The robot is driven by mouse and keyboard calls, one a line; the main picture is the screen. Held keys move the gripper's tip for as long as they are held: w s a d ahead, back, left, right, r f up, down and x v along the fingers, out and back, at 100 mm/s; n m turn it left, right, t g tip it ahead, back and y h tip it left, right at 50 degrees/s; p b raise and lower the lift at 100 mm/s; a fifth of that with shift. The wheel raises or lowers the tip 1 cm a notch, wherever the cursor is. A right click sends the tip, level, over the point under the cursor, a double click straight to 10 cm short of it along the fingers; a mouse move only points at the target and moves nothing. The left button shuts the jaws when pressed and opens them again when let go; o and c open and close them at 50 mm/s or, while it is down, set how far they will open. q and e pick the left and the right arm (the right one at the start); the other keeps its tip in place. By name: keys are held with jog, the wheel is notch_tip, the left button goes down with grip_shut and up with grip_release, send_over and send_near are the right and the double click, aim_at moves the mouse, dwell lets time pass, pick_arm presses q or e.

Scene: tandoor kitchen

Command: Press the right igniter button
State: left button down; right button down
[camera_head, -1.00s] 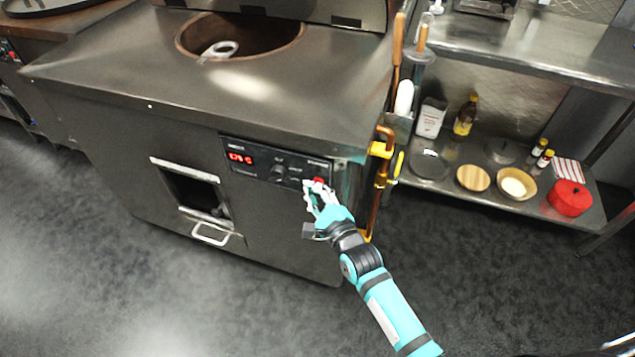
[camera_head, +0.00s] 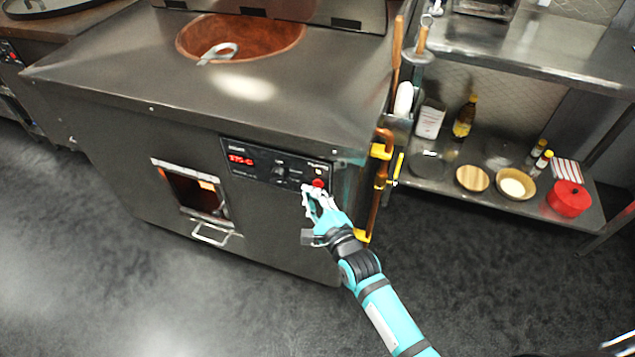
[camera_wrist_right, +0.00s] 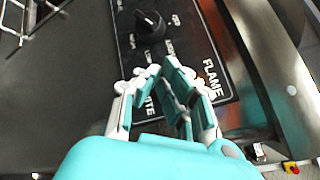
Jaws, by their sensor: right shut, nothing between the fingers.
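The black control panel (camera_head: 262,168) is on the front of the steel tandoor (camera_head: 120,115), with a lit red display (camera_head: 241,160) and a dark knob (camera_head: 279,172). A red button (camera_head: 318,183) shows at the panel's right end. My right gripper (camera_head: 305,190) is shut and empty, its fingertips at the panel just left of and below the red button. In the right wrist view, the fingers (camera_wrist_right: 165,75) cover part of the panel between the knob (camera_wrist_right: 150,24) and the word FLAME (camera_wrist_right: 213,78). The igniter button is not clearly visible; I cannot tell contact.
A copper pipe (camera_head: 380,185) with yellow fittings runs down beside the tandoor's right side. A steel shelf (camera_head: 440,185) with bottles, bowls and a red pot (camera_head: 568,198) stands at right. The floor in front is clear.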

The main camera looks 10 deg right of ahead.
jog(key=shift+s, duration=0.1)
jog(key=s+a, duration=0.1)
jog(key=s+p, duration=0.1)
jog(key=s, duration=0.1)
jog(key=s+a+p, duration=0.1)
jog(key=shift+s+a, duration=0.15)
jog(key=shift+a, duration=0.2)
dwell(0.9)
jog(key=s+d+f+n+g+h, duration=0.1)
jog(key=s+d+f+n+g, duration=0.25)
jog(key=f, duration=0.55)
jog(key=s+d+f+n+g+p, duration=0.1)
jog(key=s+f+n+g, duration=0.1)
jog(key=s+f+n, duration=0.45)
jog(key=s+d+f+n+g+h, duration=0.1)
jog(key=s+d+f+n+g, duration=0.3)
jog(key=f, duration=0.8)
jog(key=s+d+f+n+g+h, duration=0.1)
jog(key=s+d+f+n+g, duration=0.1)
jog(key=s, duration=0.8)
jog(key=s+d+f+n+g+h+p, duration=0.1)
jog(key=s+d+f+n+g, duration=0.1)
jog(key=s+d+f+n, duration=0.2)
jog(key=s+d+f+n+g, duration=0.2)
jog(key=s+f+n, duration=0.3)
jog(key=s, duration=1)
notch_tip(320, 180, down, 2)
jog(key=shift+s+d+f+n+h, duration=0.2)
jog(key=shift+s+d+n+h, duration=0.15)
jog(key=shift+d, duration=0.25)
